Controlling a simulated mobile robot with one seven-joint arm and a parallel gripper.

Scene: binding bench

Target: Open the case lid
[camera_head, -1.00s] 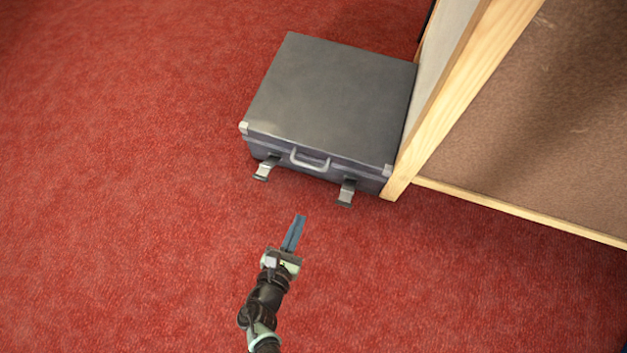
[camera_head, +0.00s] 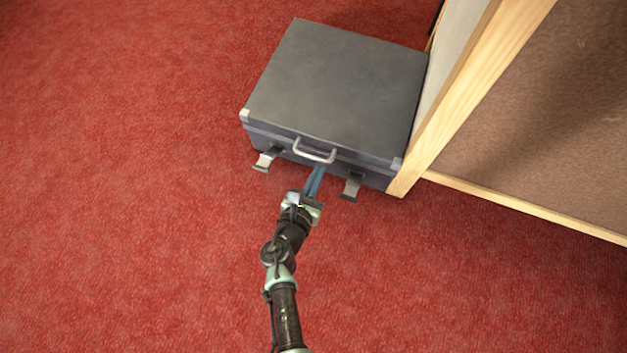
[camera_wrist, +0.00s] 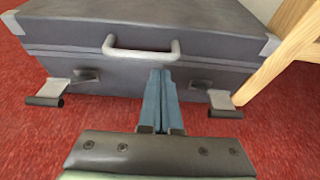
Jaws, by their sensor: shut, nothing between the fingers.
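The dark grey case (camera_head: 335,88) lies flat on the red carpet with its lid down. Its grey handle (camera_head: 314,151) is on the front face, also seen in the wrist view (camera_wrist: 141,53). The left latch (camera_head: 267,160) and right latch (camera_head: 351,187) both hang out from the front, flipped open. My gripper (camera_head: 318,170) is shut and empty, its blue-grey fingers pointing at the case front just below the handle.
A pale wooden frame (camera_head: 470,85) with a brown panel (camera_head: 550,120) stands close against the case's right side. The red carpet (camera_head: 120,200) is clear to the left and in front.

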